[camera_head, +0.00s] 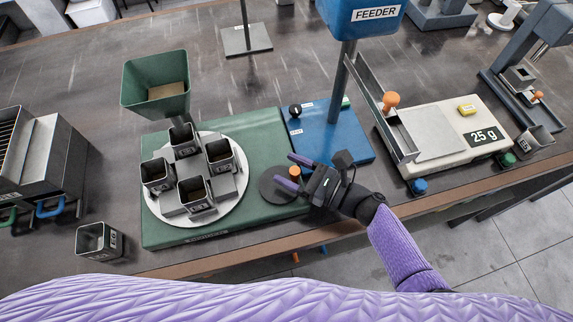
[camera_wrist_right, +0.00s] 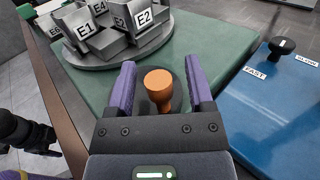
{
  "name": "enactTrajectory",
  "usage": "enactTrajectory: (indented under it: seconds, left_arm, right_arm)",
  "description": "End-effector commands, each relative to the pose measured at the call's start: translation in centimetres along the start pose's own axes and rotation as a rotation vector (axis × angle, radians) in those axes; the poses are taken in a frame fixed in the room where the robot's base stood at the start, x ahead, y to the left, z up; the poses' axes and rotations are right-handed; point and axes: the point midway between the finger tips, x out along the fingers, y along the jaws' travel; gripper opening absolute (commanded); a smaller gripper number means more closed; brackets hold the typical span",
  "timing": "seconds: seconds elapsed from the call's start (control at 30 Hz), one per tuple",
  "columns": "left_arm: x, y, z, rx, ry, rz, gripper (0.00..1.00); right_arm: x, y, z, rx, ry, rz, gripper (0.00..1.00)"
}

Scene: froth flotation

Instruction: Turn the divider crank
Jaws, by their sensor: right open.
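The divider crank is a dark round disc (camera_head: 277,186) with an upright orange knob (camera_head: 295,172), at the right front of the green divider base (camera_head: 262,128). In the wrist view the orange knob (camera_wrist_right: 159,90) stands between the two purple fingers of my right gripper (camera_wrist_right: 161,87). The fingers are open, with a visible gap on each side of the knob. In the head view my right gripper (camera_head: 294,171) reaches in from the right over the disc.
The white turntable (camera_head: 232,206) left of the crank carries several metal cups under a green hopper (camera_head: 157,88). A blue feeder base (camera_head: 345,143) with a black knob (camera_head: 295,110) is close on the right. A lone cup (camera_head: 98,241) stands left, near the table's front edge.

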Motion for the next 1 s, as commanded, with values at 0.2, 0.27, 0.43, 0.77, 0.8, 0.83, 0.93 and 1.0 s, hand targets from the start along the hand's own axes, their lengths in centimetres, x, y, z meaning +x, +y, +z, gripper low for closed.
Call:
enactTrajectory:
  seconds: [0.2,0.27,0.43,0.77,0.8,0.83,0.93,1.0]
  left_arm:
    - [0.11,0.29,-0.07,-0.003,0.001,0.004,0.67]
    - [0.10,0.38,-0.09,-0.004,0.001,0.006,0.67]
    - [0.10,0.69,-0.15,-0.006,0.002,0.011,0.67]
    - [0.11,0.77,-0.08,-0.007,0.000,0.012,0.67]
    - [0.10,0.75,-0.07,-0.007,0.000,0.012,0.67]
    - [0.11,0.73,-0.06,-0.007,0.000,0.011,0.67]
    - [0.21,0.56,0.01,-0.006,-0.001,0.009,0.67]
    - [0.39,0.38,0.08,-0.004,-0.003,0.006,0.67]
  right_arm:
    - [1.22,0.02,-0.01,-0.002,0.001,0.000,0.67]
    - [1.21,0.02,-0.01,-0.002,0.001,0.000,0.67]
    - [1.18,0.03,-0.01,-0.002,0.001,0.000,0.50]
    - [1.15,0.02,-0.01,-0.003,0.001,0.000,0.00]
    - [1.15,0.02,-0.01,-0.003,0.001,0.000,0.00]
    - [1.15,0.02,-0.01,-0.003,0.001,0.000,0.00]
    - [1.16,0.01,-0.05,-0.003,0.001,0.005,0.00]
    - [1.18,0.00,-0.11,-0.004,0.001,0.016,0.00]
